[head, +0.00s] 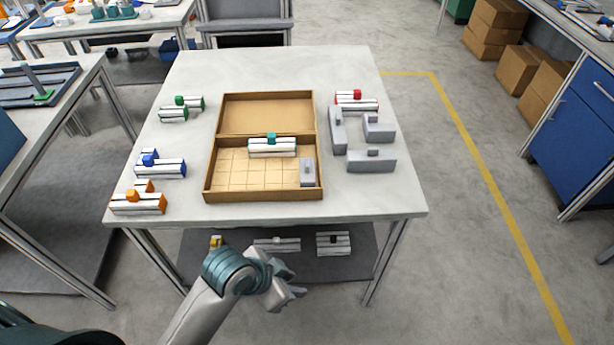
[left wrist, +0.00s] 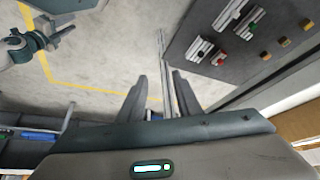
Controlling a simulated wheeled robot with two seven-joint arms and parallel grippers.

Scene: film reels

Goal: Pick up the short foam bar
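Several plain grey foam bars with small raised tabs show in the head view. A small one (head: 307,173) stands in the front right corner of the cardboard box (head: 262,197). Three more lie at the table's right: a long upright-lying one (head: 337,133), a shorter one (head: 379,130) and a long front one (head: 371,163). My left gripper (head: 290,291) is in front of the table, below its top, apart from all bars. Its fingers are spread and empty in the left wrist view (left wrist: 158,85). My right gripper (left wrist: 55,33) shows only partly in the left wrist view.
The box holds a teal-topped white bar (head: 272,146). Green, blue, orange and red-topped bars sit around it on the table (head: 385,205). A lower shelf (head: 205,262) holds more bars. The table's front edge lies between my left gripper and the tabletop.

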